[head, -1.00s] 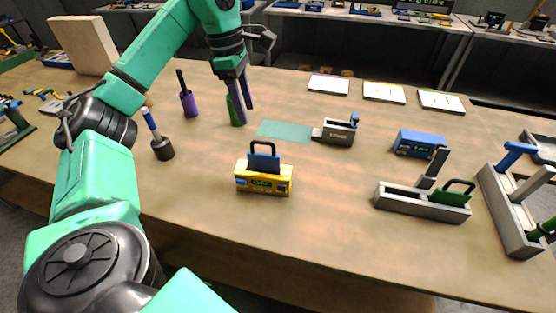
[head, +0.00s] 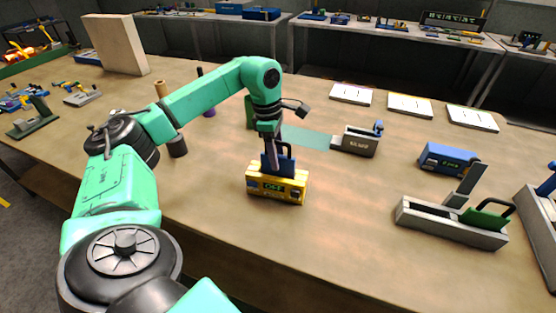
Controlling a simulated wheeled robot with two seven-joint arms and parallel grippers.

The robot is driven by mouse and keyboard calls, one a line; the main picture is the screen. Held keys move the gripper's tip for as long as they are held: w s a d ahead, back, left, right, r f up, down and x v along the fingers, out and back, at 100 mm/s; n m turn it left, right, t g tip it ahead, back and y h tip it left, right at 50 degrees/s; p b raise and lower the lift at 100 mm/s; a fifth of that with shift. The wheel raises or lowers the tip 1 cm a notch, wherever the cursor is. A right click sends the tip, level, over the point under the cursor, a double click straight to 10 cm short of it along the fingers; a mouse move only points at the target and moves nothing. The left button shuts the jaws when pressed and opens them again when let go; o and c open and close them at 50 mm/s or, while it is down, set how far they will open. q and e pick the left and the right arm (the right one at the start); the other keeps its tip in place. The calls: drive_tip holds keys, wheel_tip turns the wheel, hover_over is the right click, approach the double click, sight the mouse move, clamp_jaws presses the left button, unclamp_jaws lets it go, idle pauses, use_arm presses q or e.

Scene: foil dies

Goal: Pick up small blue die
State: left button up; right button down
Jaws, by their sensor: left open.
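The small blue die (head: 285,163) has a dark loop handle and stands upright in the top of a yellow device (head: 277,188) with a small green-lit display. My left gripper (head: 271,150) is open and points down at the die. Its fingers overlap the die's left part and handle in the head view. I cannot tell whether they touch it or straddle it. My right gripper is not in view.
A grey device (head: 357,143) and a teal mat (head: 307,138) lie behind. A blue device (head: 446,158) and a grey holder with a green handled die (head: 486,217) stand to the right. White cards (head: 409,106) lie at the back.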

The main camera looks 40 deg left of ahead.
use_arm(q)
drive_tip(key=shift+w+f, duration=0.1)
drive_tip(key=shift+f, duration=0.7)
drive_tip(key=shift+d, duration=0.1)
clamp_jaws()
drive_tip(key=shift+r, duration=0.15)
idle(0.5)
